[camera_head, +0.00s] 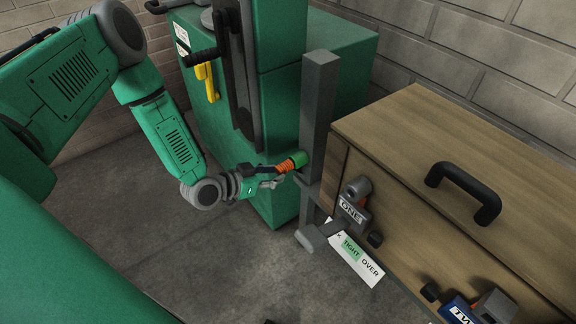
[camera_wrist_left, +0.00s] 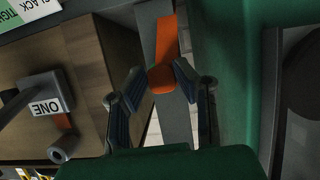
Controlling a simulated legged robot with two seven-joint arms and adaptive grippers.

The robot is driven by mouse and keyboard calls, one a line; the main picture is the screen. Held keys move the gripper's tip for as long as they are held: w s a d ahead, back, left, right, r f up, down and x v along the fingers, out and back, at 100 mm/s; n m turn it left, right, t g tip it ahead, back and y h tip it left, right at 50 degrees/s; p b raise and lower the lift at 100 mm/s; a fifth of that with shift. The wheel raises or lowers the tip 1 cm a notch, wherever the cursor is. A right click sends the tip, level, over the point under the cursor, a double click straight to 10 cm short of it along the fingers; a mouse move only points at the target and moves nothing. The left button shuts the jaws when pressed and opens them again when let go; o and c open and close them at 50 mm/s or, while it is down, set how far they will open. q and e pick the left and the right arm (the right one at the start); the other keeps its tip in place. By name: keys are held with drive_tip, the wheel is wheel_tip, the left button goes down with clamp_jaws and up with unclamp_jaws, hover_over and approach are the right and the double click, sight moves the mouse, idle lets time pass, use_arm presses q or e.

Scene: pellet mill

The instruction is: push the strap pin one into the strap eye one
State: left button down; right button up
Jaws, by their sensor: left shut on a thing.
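My right gripper is not in view.
A scale plate (camera_head: 357,252) below fitting ONE reads TIGHT and OVER, with a grey bar at its edge. A blue-labelled second fitting (camera_head: 490,308) is lower right. A green machine (camera_head: 335,62) stands behind the post. Floor (camera_head: 200,265) is clear at lower left.

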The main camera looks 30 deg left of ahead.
use_arm(q)
drive_tip(key=shift+s+a+r, duration=0.1)
drive_tip(key=shift+s+r, duration=0.15)
drive_tip(key=shift+s, duration=0.15)
drive_tip(key=s+a+p, duration=0.2)
drive_tip(key=s, duration=0.3)
drive_tip(key=shift+s+a+f, duration=0.15)
drive_tip(key=shift+s+a, duration=0.05)
drive_tip(key=shift+s, duration=0.05)
idle(0.6)
idle(0.5)
